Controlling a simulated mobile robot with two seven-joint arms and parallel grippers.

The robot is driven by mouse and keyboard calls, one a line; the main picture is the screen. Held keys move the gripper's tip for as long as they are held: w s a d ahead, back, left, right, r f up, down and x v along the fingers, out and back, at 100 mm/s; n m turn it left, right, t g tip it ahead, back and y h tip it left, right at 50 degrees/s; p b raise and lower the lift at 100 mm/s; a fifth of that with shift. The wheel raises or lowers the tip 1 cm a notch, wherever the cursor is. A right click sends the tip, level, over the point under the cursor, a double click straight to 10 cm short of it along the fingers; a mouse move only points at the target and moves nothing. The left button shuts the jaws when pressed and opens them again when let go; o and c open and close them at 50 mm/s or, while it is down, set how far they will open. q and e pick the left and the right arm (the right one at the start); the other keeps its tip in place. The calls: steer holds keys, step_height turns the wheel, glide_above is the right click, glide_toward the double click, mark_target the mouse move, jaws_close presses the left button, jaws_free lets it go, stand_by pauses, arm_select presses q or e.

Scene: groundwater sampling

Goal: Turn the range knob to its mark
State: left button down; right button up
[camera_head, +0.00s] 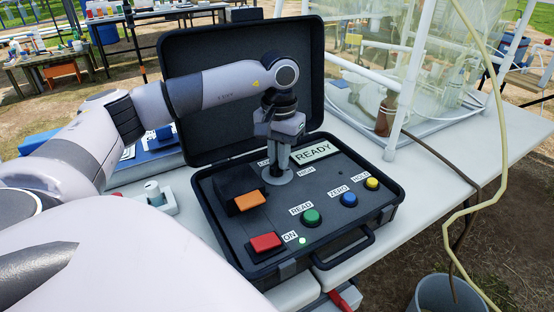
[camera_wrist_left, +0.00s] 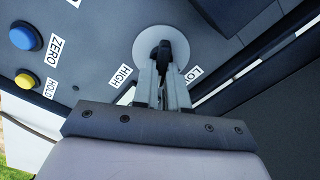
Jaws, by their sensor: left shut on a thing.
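The range knob (camera_wrist_left: 167,51) is dark and sits on a pale round dial on the meter's panel, between the labels HIGH and LOW. My left gripper (camera_head: 277,168) comes down on it from above, and its fingers (camera_wrist_left: 163,88) are shut on the knob in the left wrist view. The fingers hide part of the knob, and I cannot tell which mark it points at. The meter case (camera_head: 222,231) is open on the table, and its display (camera_head: 314,152) reads READY. My right gripper is not in view.
The panel has a red ON switch (camera_head: 266,243), a green READ button (camera_head: 311,216), a blue ZERO button (camera_head: 348,199) and a yellow HOLD button (camera_head: 372,183). The raised lid (camera_head: 196,58) stands behind my left arm. A brown bottle (camera_head: 385,115) is inside the clear enclosure.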

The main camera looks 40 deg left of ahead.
arm_select(q)
steer(key=m, duration=0.6)
steer(key=shift+d+f, duration=0.1)
steer(key=shift+d, duration=0.2)
steer(key=c, duration=1.1)
jaws_free()
steer(key=shift+a, duration=0.1)
step_height(320, 180, up, 7)
steer(key=shift+r+p, duration=0.15)
steer(key=shift+p, duration=0.2)
